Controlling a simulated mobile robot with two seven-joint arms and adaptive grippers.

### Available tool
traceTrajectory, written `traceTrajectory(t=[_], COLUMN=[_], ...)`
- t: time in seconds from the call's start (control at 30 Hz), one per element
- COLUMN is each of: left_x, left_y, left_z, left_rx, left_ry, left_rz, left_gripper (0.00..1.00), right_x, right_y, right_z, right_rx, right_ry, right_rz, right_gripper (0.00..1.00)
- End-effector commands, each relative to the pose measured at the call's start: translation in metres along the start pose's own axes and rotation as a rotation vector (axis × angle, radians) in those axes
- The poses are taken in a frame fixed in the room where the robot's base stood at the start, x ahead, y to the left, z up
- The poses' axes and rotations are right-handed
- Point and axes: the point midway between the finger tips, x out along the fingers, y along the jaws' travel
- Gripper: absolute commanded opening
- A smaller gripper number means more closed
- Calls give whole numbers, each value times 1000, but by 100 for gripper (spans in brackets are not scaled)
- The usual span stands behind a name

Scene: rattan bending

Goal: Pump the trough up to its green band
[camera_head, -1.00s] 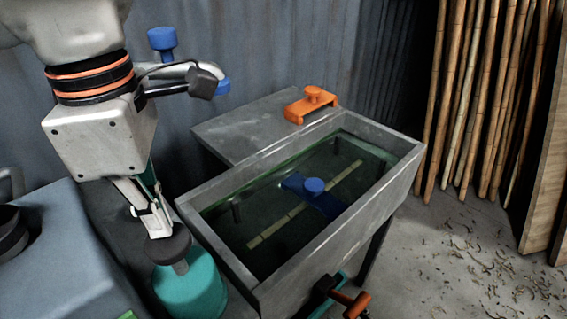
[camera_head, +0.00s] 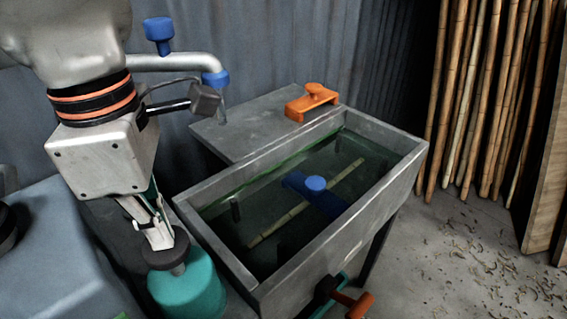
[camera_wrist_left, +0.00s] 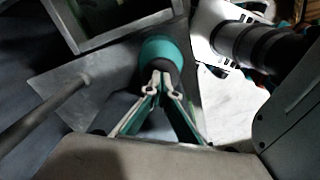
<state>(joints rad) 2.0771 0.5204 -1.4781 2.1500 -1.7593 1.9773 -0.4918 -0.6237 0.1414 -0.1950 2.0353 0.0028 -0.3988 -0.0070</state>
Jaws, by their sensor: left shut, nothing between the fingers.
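The grey trough (camera_head: 330,240) holds dark water, and a green band (camera_head: 285,165) shows along its far inner wall, close above the water. The exact gap is hard to tell. The teal pump (camera_head: 188,290) stands at the trough's near left corner, with a dark round knob (camera_head: 167,256) on top. My left gripper (camera_head: 160,243) is shut and empty, its fingertips down at the knob, seemingly touching it. The wrist view shows the fingers (camera_wrist_left: 162,82) over the teal pump (camera_wrist_left: 160,48). A spout with a blue end (camera_head: 215,78) lets out a thin stream. My right gripper is out of view.
A pale rattan strip (camera_head: 343,178) lies in the trough with a blue knobbed piece (camera_head: 316,186) across it. An orange handled block (camera_head: 311,101) sits on the slab behind. An orange-handled valve (camera_head: 354,304) juts from the trough's front. Poles (camera_head: 480,100) lean at the right.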

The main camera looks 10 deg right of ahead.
Motion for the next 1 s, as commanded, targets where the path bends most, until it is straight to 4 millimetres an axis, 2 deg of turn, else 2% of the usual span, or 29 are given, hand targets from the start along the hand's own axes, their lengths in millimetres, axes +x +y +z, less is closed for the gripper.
traceTrajectory(t=[0.53,0.77,1.0], left_x=[38,26,1], left_y=[-1,-1,-1], left_z=[-1,0,-1], left_rx=[2,0,0], left_ry=[3,2,2], left_rz=[-6,2,4], left_gripper=[0,0,0], right_x=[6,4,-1], right_y=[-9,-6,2], right_z=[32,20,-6], right_rx=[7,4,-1], right_ry=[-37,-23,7], right_rz=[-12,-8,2], right_gripper=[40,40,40])
